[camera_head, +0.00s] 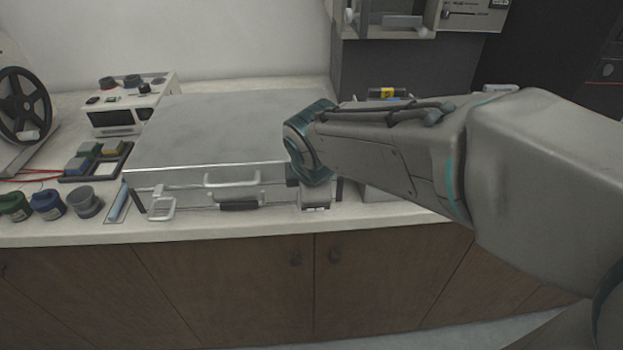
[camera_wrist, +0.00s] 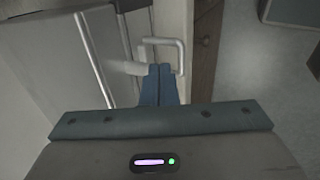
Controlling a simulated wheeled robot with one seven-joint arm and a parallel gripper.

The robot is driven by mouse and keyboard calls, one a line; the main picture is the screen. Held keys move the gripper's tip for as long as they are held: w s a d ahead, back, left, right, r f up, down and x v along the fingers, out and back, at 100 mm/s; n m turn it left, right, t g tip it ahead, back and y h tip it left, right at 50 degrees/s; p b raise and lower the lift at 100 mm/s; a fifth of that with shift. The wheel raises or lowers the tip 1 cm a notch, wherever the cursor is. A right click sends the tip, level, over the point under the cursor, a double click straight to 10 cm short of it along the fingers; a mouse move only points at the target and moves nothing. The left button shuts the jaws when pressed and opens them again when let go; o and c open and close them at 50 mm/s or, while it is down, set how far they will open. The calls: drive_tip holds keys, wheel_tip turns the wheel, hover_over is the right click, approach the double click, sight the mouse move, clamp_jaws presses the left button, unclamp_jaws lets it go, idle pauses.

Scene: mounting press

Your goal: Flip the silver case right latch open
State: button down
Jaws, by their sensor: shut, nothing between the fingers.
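The silver case (camera_head: 210,130) lies closed on the counter, its front facing me. Its front has a carry handle (camera_head: 232,182) in the middle and a left latch (camera_head: 161,208) with a pale loop. The right latch (camera_head: 315,196) is partly hidden by my wrist. In the wrist view, a pale squared loop (camera_wrist: 180,50), which looks like the right latch's, stands out from the case front (camera_wrist: 110,55). My gripper (camera_wrist: 161,70) is shut and empty, its blue fingertips close beside the loop. I cannot tell whether they touch it. My wrist hides the fingertips in the head view.
Left of the case are several small jars (camera_head: 47,204), a tray with coloured blocks (camera_head: 98,160) and a control box (camera_head: 130,105). The counter's front edge (camera_head: 220,233) runs close before the case, with wooden cabinet doors (camera_head: 220,285) below.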

idle(0.3)
drive_tip(key=s+r+p, duration=0.2)
drive_tip(key=s+r, duration=0.7)
drive_tip(key=s, duration=0.1)
drive_tip(key=shift+s+d+p, duration=0.35)
drive_tip(key=shift+d+p, duration=0.05)
